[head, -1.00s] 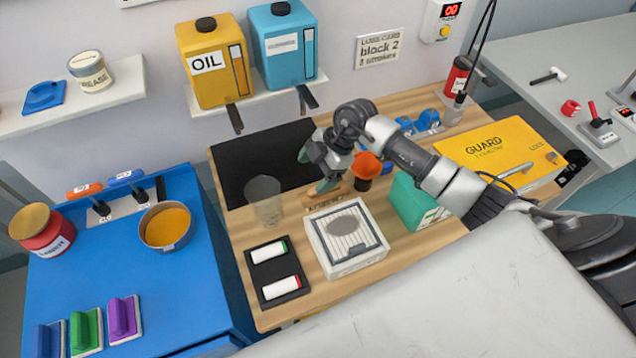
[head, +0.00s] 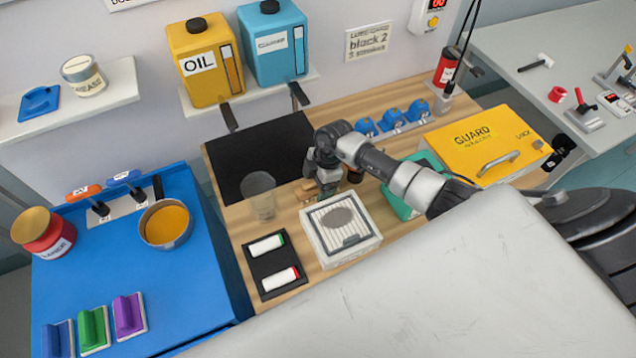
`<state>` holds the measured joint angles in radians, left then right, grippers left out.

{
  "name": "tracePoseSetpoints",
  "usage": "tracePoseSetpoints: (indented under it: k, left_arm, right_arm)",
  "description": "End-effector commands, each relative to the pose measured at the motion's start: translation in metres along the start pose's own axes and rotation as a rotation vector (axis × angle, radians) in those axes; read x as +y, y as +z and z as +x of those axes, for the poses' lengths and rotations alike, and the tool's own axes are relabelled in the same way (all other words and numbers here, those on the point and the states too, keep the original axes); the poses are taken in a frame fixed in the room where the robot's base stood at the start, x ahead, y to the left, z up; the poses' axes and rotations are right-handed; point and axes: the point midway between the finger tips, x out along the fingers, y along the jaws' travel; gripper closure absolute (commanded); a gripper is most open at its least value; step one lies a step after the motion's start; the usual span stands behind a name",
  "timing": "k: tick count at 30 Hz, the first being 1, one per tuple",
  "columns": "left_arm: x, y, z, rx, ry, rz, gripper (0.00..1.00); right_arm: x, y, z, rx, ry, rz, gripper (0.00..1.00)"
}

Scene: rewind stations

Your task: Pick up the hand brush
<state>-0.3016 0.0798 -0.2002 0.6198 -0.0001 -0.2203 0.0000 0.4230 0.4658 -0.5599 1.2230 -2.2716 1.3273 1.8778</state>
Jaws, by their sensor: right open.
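The hand brush, a small tan wooden piece (head: 304,193), lies on the wooden bench between the clear cup and the white box. Only its left part shows; the rest is hidden behind my right gripper. My right gripper (head: 327,191) is open and points down at the brush. I cannot tell whether its fingers touch the brush or straddle it. My left gripper is out of view.
Close around are a clear cup (head: 260,196), a white filter box (head: 341,232), a black mat (head: 262,150) and a green box (head: 401,201). A yellow guard box (head: 484,148) stands right.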

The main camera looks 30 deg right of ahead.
Motion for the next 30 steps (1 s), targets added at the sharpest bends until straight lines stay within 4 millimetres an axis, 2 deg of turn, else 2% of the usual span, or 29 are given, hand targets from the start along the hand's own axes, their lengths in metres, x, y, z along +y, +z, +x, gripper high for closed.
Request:
tracePoseSetpoints:
  k: [3, 9, 11, 20, 21, 30]
  left_arm:
    - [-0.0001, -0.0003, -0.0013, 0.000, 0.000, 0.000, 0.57]
    - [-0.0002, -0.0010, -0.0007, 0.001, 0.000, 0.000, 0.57]
    - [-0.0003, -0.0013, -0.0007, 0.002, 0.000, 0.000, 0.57]
    - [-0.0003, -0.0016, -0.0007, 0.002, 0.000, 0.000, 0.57]
    - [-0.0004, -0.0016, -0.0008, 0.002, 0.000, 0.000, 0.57]
    - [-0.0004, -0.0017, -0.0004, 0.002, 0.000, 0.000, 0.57]
  right_arm:
    - [-0.0001, -0.0005, 0.0080, 0.001, 0.000, 0.000, 0.17]
    - [0.0000, 0.0000, 0.0088, 0.000, 0.001, -0.001, 0.17]
    - [0.0000, 0.0000, 0.0087, 0.000, 0.001, -0.001, 0.25]
    - [0.0001, 0.0000, 0.0085, 0.000, 0.001, -0.001, 0.71]
    - [0.0003, -0.0002, 0.0082, 0.000, 0.002, -0.001, 0.73]
    - [0.0006, -0.0007, 0.0055, 0.001, 0.003, -0.001, 0.73]
